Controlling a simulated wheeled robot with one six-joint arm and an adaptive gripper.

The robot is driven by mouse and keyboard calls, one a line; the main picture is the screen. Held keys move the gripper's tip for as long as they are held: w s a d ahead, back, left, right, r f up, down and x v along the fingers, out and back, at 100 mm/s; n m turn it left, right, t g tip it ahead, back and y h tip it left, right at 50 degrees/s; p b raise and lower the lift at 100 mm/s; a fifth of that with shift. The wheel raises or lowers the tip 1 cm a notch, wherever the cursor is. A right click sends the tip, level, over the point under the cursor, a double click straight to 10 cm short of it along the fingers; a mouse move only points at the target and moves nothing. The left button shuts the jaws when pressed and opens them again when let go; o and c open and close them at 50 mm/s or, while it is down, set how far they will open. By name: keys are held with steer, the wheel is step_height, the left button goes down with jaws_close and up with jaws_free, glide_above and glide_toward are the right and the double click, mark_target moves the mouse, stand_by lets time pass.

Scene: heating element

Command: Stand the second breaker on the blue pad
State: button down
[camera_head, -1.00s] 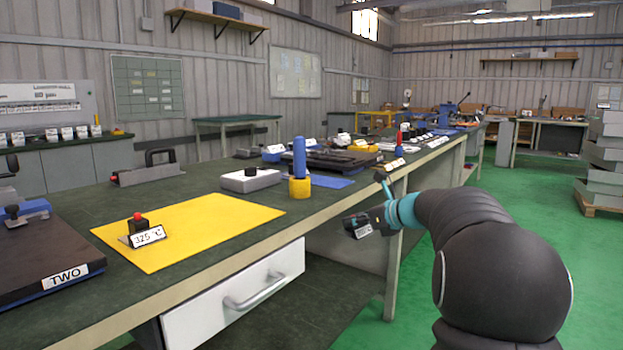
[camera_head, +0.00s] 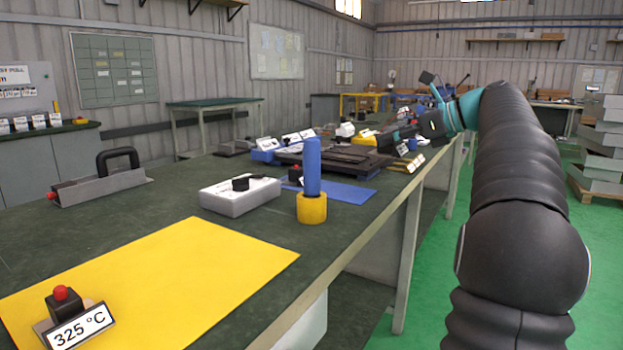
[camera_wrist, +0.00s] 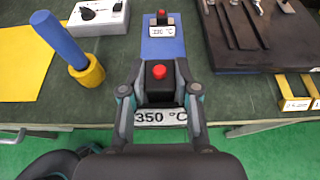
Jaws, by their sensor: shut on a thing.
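My gripper (camera_wrist: 160,98) is shut on a dark breaker (camera_wrist: 159,84) with a red button and a "350 °C" label. In the wrist view the held breaker overlaps the near part of the blue pad (camera_wrist: 162,57); its height above the bench cannot be told. Another red-button breaker (camera_wrist: 162,22) stands at the pad's far end, its label small. In the head view my gripper (camera_head: 408,138) is raised near the bench edge, beyond the blue pad (camera_head: 348,191). A third breaker (camera_head: 61,303), labelled "325 °C", stands on the yellow pad (camera_head: 190,262).
A blue rod in a yellow round base (camera_head: 312,207) stands left of the blue pad, close to the bench edge. A grey box with a black knob (camera_head: 240,197) is behind it. A dark plate (camera_wrist: 262,50) lies right of the pad. Green bench surface shows between them.

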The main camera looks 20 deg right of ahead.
steer(key=shift+w+a+f, duration=0.1)
steer(key=shift+w, duration=0.2)
steer(key=b, duration=0.2)
glide_above(342, 192)
step_height(342, 192, down, 7)
steer(key=shift+w+r, duration=0.15)
steer(key=shift+r, duration=0.05)
steer(key=shift+f+b, duration=0.75)
steer(key=shift+f, duration=1.25)
steer(key=shift+f, duration=0.15)
steer(key=c, duration=0.8)
jaws_free()
steer(key=shift+c, duration=0.2)
